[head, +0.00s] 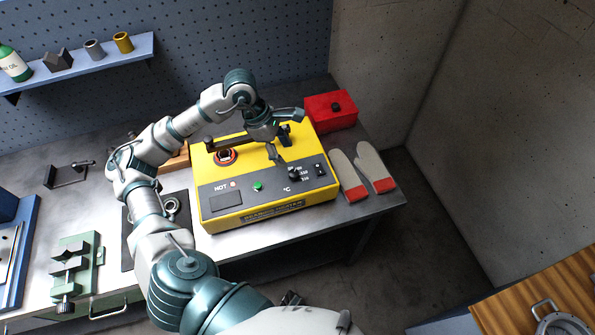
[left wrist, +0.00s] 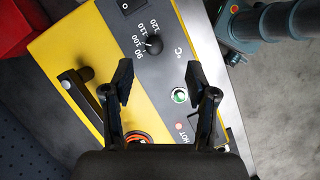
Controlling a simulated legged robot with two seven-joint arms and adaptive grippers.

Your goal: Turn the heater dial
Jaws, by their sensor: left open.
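The heater (head: 220,203) is a yellow box with a dark front panel on the bench. Its black dial (head: 294,174) sits on the right of the panel; in the left wrist view the dial (left wrist: 154,44) has 90, 100, 110 and 120 printed around it. I cannot tell its exact setting. My left gripper (head: 284,136) is open and empty above the heater. In the left wrist view the gripper (left wrist: 159,73) has its fingers spread, with the dial beyond the fingertips and apart from them. My right gripper is not in view.
The panel also has a green button (head: 257,187), a HOT lamp (head: 234,184) and a switch (head: 319,170). A black bar (head: 224,142) and an orange-red ring (head: 226,157) are on top. Grey mitts (head: 350,177) and a red box (head: 330,111) stand close on the right.

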